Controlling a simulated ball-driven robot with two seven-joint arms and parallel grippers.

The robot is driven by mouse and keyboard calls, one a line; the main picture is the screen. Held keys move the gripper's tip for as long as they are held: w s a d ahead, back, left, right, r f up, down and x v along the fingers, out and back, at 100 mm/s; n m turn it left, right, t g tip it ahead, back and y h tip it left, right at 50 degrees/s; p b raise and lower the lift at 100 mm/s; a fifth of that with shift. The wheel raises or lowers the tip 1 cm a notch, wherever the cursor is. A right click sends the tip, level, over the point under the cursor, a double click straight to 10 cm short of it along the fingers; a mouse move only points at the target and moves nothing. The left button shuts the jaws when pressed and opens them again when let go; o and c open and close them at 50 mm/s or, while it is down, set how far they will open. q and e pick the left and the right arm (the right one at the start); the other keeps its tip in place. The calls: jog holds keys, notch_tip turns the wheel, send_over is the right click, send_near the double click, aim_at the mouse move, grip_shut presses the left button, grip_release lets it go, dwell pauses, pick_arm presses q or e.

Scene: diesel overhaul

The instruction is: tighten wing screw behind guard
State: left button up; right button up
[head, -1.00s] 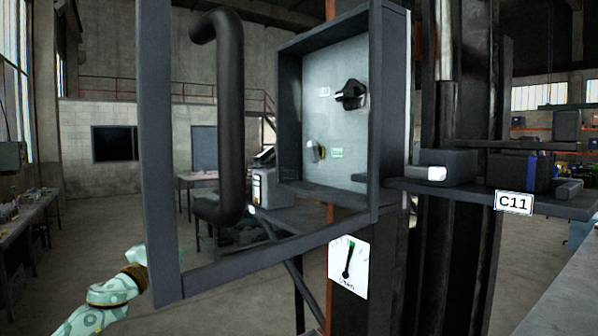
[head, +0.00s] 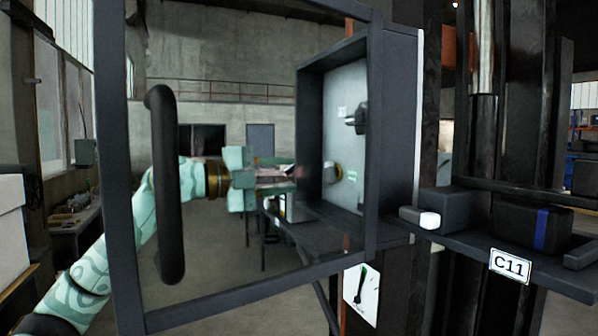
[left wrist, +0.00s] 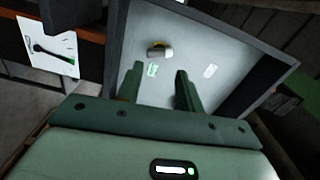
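My left gripper (head: 297,174) is level with the box's opening, pointing at the screw. In the left wrist view its fingers (left wrist: 158,84) are apart with nothing between them. My right gripper is not in view.
A black knob (head: 356,118) stands out above the screw on the same panel. The box walls (head: 310,125) surround the panel. A lever placard (head: 361,291) hangs below. At right, a shelf labelled C11 (head: 510,265) carries dark blocks.

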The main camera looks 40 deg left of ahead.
pick_arm(q)
jog(key=shift+w+d+n+p, duration=0.6)
jog(key=shift+n+p, duration=1.2)
jog(key=shift+n, duration=1.75)
jog(key=shift+w+d+n+p, duration=0.3)
jog(key=shift+w+n+p, duration=0.55)
jog(key=shift+n+p, duration=1.85)
jog(key=shift+w+d+n+p, duration=0.45)
jog(key=shift+w+n+p, duration=0.4)
jog(key=shift+n, duration=3.5)
jog(key=shift+x, duration=1.9)
jog(key=shift+s+r, duration=0.1)
